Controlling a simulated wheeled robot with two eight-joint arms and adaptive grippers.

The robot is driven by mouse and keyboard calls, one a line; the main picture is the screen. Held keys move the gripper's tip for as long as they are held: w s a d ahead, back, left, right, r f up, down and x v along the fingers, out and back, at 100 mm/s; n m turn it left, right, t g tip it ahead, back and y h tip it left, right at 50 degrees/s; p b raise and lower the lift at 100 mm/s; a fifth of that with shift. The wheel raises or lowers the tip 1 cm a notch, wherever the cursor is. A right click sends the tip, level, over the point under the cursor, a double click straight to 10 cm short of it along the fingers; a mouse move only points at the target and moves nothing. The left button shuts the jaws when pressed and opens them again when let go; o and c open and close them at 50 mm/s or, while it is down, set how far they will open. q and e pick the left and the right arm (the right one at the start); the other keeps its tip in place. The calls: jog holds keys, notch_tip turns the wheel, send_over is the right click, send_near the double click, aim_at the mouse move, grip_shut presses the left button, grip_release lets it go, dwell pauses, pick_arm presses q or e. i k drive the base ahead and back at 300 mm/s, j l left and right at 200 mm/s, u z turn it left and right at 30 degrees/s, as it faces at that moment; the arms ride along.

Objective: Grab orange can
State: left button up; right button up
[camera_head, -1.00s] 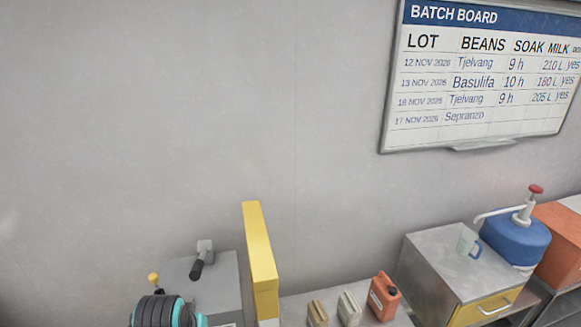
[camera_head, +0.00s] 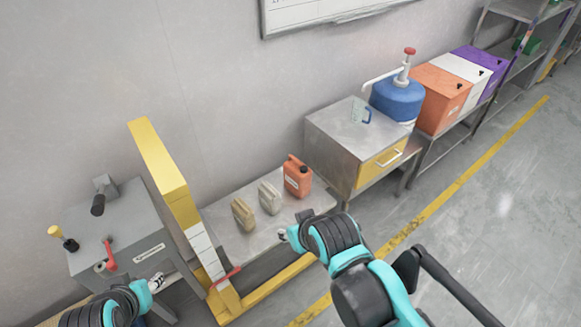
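The orange can (camera_head: 298,177) stands upright on a low metal table (camera_head: 232,239), at the right end of a row with a white can (camera_head: 270,197) and a tan can (camera_head: 243,214). It has a dark cap and a pale label. My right arm reaches in from the bottom, and its gripper (camera_head: 284,234) is low in front of the cans, apart from the orange can. My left gripper (camera_head: 156,283) is at the lower left, in front of the grey machine. Both grippers are too small to tell whether they are open or shut.
A yellow post and base frame (camera_head: 165,175) stands left of the cans. A grey machine (camera_head: 125,235) with a red lever is further left. A metal cabinet (camera_head: 345,140) with a yellow drawer stands right of the cans. Open floor (camera_head: 480,240) lies to the right.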

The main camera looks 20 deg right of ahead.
aim_at(297, 176)
jog(key=l+u, duration=0.2)
jog(key=u, duration=0.15)
jog(key=l+u, duration=0.25)
jog(key=u, duration=0.15)
jog(key=l+u, duration=0.45)
jog(key=l, duration=0.3)
jog(key=k+l, duration=0.15)
jog(key=l, duration=0.25)
jog(key=k+l+u, duration=0.15)
jog(key=l, duration=0.7)
jog(key=k+l+u, duration=0.15)
jog(key=l, duration=0.25)
